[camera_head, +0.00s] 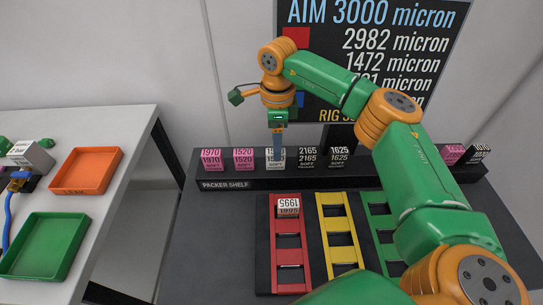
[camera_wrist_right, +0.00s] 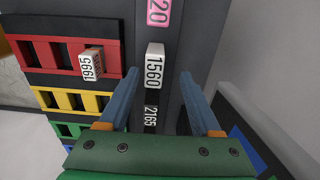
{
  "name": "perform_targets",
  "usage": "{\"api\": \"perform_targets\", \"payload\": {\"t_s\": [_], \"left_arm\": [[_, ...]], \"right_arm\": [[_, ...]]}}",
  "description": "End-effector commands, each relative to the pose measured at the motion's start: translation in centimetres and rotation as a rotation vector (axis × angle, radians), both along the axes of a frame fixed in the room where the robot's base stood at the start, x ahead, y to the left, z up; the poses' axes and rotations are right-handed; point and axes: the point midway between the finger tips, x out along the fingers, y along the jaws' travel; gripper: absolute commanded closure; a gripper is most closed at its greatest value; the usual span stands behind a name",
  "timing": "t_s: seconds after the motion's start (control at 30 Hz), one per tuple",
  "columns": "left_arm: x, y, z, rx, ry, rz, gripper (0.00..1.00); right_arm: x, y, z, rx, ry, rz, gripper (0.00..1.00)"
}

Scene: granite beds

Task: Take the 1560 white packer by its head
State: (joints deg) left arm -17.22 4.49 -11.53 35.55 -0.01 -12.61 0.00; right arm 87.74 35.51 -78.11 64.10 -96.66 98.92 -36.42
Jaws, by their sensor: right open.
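The white 1560 packer (camera_wrist_right: 155,66) stands on the packer shelf (camera_head: 228,185), between a pink 1520 packer (camera_head: 243,159) and a black 2165 packer (camera_head: 307,160). In the head view the 1560 packer (camera_head: 270,162) is partly hidden behind my right gripper's finger. My right gripper (camera_head: 277,155) points down at its head. In the right wrist view the open fingers of the right gripper (camera_wrist_right: 158,75) lie to either side of the 1560 packer, with gaps on both sides. Whether the fingertips are level with its head I cannot tell. My left gripper is not in view.
A black 1625 packer (camera_head: 339,158) and a pink 1970 packer (camera_head: 211,160) share the shelf. A white 1995 packer (camera_head: 288,206) lies on the red rack (camera_head: 289,256), beside a yellow rack (camera_head: 340,239). Orange (camera_head: 86,169) and green (camera_head: 45,246) trays sit on the left table.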

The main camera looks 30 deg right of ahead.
Motion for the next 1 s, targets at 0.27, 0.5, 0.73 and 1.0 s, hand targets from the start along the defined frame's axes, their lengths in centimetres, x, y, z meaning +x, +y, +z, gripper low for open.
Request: {"api": "perform_targets", "payload": {"t_s": [0.27, 0.5, 0.73, 1.0], "left_arm": [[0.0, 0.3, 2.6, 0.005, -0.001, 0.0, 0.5], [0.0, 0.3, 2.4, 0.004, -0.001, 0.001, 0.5], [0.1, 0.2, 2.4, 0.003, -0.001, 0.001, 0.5], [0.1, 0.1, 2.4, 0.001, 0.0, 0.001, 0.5]], "right_arm": [[-0.7, 0.4, -4.5, 0.004, 0.004, -0.002, 0.35], [-0.6, 0.5, -5.0, 0.006, -0.001, -0.002, 0.38], [-0.6, 0.5, -5.0, 0.006, -0.001, -0.002, 1.0], [-0.6, 0.5, -5.0, 0.006, -0.001, -0.002, 1.0]]}}
